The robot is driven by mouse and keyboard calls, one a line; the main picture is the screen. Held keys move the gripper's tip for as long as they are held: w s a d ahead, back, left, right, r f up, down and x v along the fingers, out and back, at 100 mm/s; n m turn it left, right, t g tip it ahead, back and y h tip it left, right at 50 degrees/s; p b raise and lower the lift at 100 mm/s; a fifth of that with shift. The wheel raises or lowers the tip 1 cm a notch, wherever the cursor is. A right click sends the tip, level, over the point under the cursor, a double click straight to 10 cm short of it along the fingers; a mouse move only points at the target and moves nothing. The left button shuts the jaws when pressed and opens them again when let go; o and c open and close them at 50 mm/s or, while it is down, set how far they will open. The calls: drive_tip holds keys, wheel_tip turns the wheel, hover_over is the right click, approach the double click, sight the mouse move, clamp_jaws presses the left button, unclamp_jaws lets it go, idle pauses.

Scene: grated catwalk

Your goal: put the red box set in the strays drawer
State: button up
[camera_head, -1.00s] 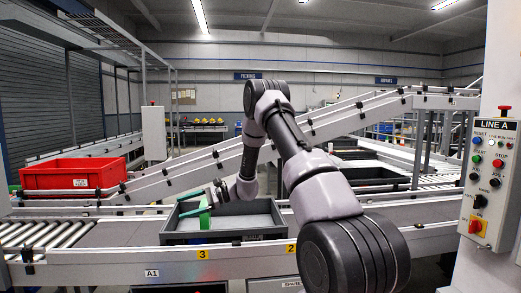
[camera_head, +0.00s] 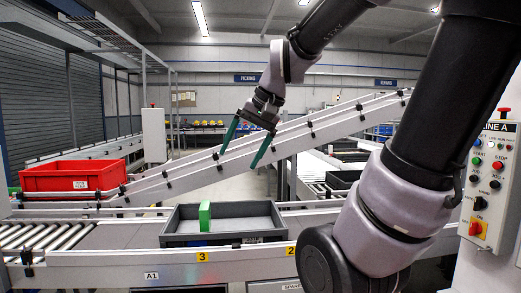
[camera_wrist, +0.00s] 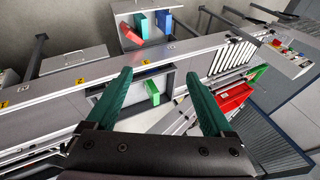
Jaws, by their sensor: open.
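A small red box (camera_wrist: 133,36), which appears to be the red box set, lies tilted in an open grey drawer or tray (camera_wrist: 126,46) at the top of the wrist view. A green box (camera_wrist: 140,22) and a blue box (camera_wrist: 163,18) stand beside it. My gripper (camera_head: 237,161) is open and empty, high above the conveyor and apart from everything; its green fingers also show in the wrist view (camera_wrist: 158,74). The front label in the head view (camera_head: 291,286) is cut off, so I cannot tell which drawer is the strays drawer.
A grey tote (camera_head: 180,226) on the conveyor holds an upright green box (camera_head: 204,215). A red crate (camera_head: 70,177) stands at the left. An inclined conveyor (camera_head: 330,125) rises behind. A control box (camera_head: 490,175) stands at the right. The air around my gripper looks clear.

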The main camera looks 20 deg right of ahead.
drive_tip(key=s+d, duration=0.1)
drive_tip(key=s+d+t+h, duration=0.1)
drive_tip(key=s, duration=0.1)
drive_tip(key=s+d+r+t, duration=0.1)
drive_tip(key=shift+s+n+h, duration=0.2)
drive_tip(key=shift+n+h, duration=0.1)
drive_tip(key=shift+h, duration=0.1)
idle(1.0)
